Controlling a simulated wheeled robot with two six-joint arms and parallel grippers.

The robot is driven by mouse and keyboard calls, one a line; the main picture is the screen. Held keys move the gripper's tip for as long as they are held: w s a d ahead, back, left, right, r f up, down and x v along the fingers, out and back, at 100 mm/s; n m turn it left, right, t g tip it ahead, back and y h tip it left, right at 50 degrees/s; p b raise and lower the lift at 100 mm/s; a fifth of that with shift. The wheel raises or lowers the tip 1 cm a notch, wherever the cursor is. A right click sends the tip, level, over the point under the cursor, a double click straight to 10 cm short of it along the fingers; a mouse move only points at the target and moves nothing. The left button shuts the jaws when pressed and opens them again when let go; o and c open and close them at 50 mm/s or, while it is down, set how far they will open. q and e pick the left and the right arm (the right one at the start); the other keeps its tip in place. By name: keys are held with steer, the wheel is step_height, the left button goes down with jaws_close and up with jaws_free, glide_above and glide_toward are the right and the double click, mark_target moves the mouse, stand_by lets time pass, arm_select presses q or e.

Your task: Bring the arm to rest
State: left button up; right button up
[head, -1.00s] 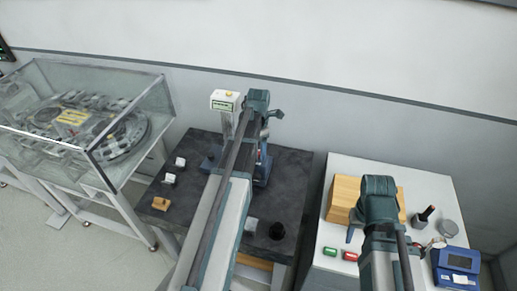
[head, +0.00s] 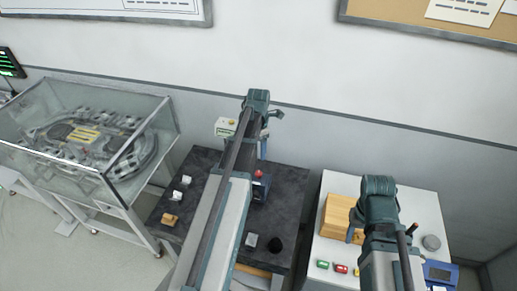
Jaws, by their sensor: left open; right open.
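My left arm reaches up across the dark table, and its gripper (head: 276,113) is at the arm's far end, small in the view, open, with nothing seen in it. My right arm comes in from the bottom right over the white table. Its gripper (head: 354,236) points down beside the wooden box (head: 337,215), open, partly hidden by its own wrist. I cannot tell whether it touches the box.
A glass case (head: 85,135) with a ring track stands left. The white table (head: 425,208) holds a blue meter (head: 440,275) and a grey disc (head: 431,243).

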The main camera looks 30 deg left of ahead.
arm_select(q)
steer(key=shift+r, duration=0.45)
arm_select(e)
steer(key=shift+r, duration=0.5)
arm_select(q)
steer(key=s+d+f+m+b, duration=0.5)
steer(key=d+m, duration=0.5)
steer(key=m, duration=0.1)
steer(key=s+d+f+m+b, duration=0.6)
steer(key=d+m, duration=0.4)
steer(key=m, duration=0.1)
steer(key=s+d+f+m+y+b, duration=0.1)
steer(key=s+d+f+m+b, duration=0.4)
steer(key=d+m, duration=0.4)
steer(key=m, duration=0.2)
steer(key=shift+s+d+f+m+b, duration=0.3)
steer(key=shift+s+d+f, duration=0.05)
steer(key=shift+d, duration=0.05)
arm_select(e)
step_height(320, 180, down, 17)
arm_select(q)
steer(key=shift+a, duration=0.1)
arm_select(e)
steer(key=shift+a, duration=0.1)
